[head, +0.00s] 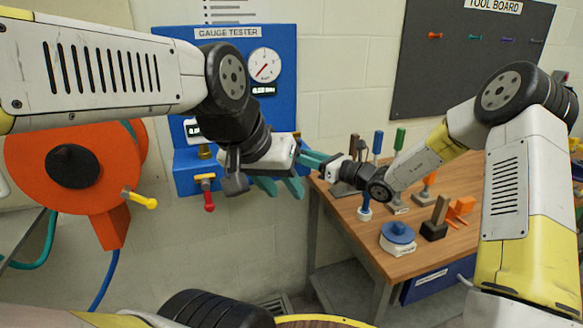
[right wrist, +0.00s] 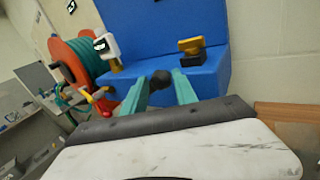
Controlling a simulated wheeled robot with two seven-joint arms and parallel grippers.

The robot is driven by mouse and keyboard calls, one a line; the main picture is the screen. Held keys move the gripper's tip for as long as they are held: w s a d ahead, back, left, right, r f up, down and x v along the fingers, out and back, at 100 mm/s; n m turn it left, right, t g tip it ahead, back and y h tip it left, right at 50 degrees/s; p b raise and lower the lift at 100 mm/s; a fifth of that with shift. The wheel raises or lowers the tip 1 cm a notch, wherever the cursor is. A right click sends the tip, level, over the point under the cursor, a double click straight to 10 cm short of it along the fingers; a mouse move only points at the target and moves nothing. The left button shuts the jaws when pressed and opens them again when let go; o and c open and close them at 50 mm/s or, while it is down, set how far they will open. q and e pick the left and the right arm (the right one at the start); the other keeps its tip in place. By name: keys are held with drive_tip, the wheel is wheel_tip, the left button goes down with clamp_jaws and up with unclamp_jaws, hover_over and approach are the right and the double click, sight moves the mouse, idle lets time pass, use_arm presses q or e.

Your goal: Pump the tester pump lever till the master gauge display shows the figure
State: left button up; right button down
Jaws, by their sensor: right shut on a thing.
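The blue gauge tester (head: 284,45) stands against the wall, with a round dial gauge (head: 263,65) and a small dark display (head: 263,89) whose digits are too small to read surely. A white digital gauge (head: 193,130) on the left is partly hidden by my left arm. It also shows in the right wrist view (right wrist: 103,47). My right gripper (right wrist: 162,92) is shut on the black lever knob (right wrist: 160,78), which lies between its teal fingertips. The lever's shaft is hidden.
An orange hose reel (head: 30,160) with a yellow handle is at the left. A wooden workbench (head: 455,245) with tools and a blue-topped part (head: 398,233) stands at the right. A tool board (head: 430,60) hangs behind.

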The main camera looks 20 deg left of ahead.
drive_tip(key=shift+m+t+y, duration=0.3)
drive_tip(key=shift+m, duration=0.3)
drive_tip(key=f, duration=0.1)
drive_tip(key=d+f, duration=0.1)
drive_tip(key=f, duration=0.1)
drive_tip(key=w+f, duration=0.1)
drive_tip(key=shift+d+f, duration=0.15)
drive_tip(key=shift+f, duration=0.2)
